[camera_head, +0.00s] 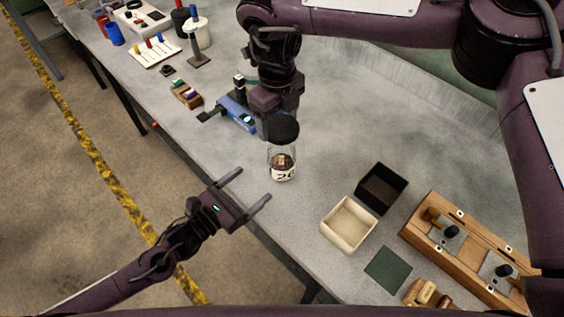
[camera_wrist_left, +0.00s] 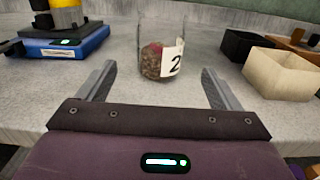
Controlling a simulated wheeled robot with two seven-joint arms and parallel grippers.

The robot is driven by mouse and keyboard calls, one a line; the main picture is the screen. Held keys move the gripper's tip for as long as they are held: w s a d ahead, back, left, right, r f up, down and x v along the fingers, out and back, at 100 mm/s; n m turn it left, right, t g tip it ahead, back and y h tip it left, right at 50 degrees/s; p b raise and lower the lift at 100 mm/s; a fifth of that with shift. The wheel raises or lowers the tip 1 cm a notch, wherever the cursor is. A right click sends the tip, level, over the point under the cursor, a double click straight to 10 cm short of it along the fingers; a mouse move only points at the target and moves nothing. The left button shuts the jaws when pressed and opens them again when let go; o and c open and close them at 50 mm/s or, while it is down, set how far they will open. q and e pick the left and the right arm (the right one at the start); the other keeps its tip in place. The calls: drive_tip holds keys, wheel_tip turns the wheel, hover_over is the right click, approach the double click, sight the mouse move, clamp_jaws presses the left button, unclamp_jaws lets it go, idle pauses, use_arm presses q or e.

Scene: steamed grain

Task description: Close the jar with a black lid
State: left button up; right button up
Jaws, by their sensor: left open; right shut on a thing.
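The glass jar (camera_head: 282,164) stands upright on the grey table, with dark contents and a white label. I cannot tell whether the lid touches the rim. My left gripper (camera_head: 244,190) is open and empty, near the table's front edge, with its fingers pointing at the jar and apart from it.
A blue device (camera_head: 238,113) stands left of the jar. A cream box (camera_head: 348,224) and a black box (camera_head: 382,187) stand to its right. Farther right are a green mat (camera_head: 388,268) and a wooden fixture (camera_head: 466,244). Table between left gripper and jar is clear.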

sight(281, 162)
use_arm(q)
drive_tip(key=x, duration=1.2)
drive_tip(key=shift+c, duration=0.4)
drive_tip(key=c, duration=1.4)
use_arm(e)
drive_tip(key=shift+f, duration=2.5)
drive_tip(key=shift+f, duration=0.85)
drive_tip(key=shift+f, duration=0.55)
